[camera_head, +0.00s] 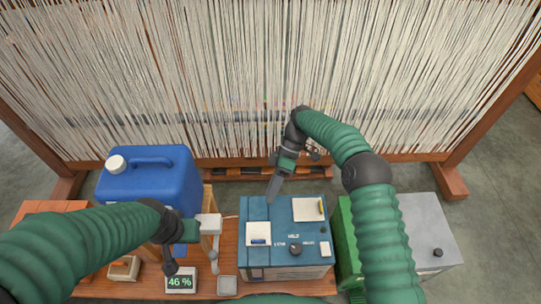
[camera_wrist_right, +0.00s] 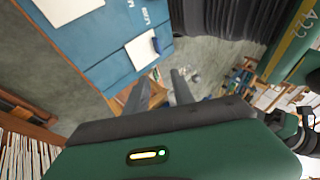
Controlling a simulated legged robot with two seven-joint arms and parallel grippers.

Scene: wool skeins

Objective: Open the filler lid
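On top are a white panel with a blue handle (camera_head: 258,238) and a cream panel with a yellow handle (camera_head: 308,209). Neither looks clearly raised; which is the filler lid is unclear. My right gripper (camera_head: 275,187) is above the machine's back left edge, apart from both panels. In the right wrist view (camera_wrist_right: 160,77) its fingers are apart and empty, and the white panel (camera_wrist_right: 143,47) shows beyond. My left gripper (camera_head: 170,265) is near the display; its fingers are unclear.
A blue canister (camera_head: 150,185) with a white cap stands at left. A display reading 46 % (camera_head: 181,282) sits at the front. A green and grey box (camera_head: 425,230) stands at right, partly behind my right arm. A loom with pale threads (camera_head: 270,75) fills the back.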

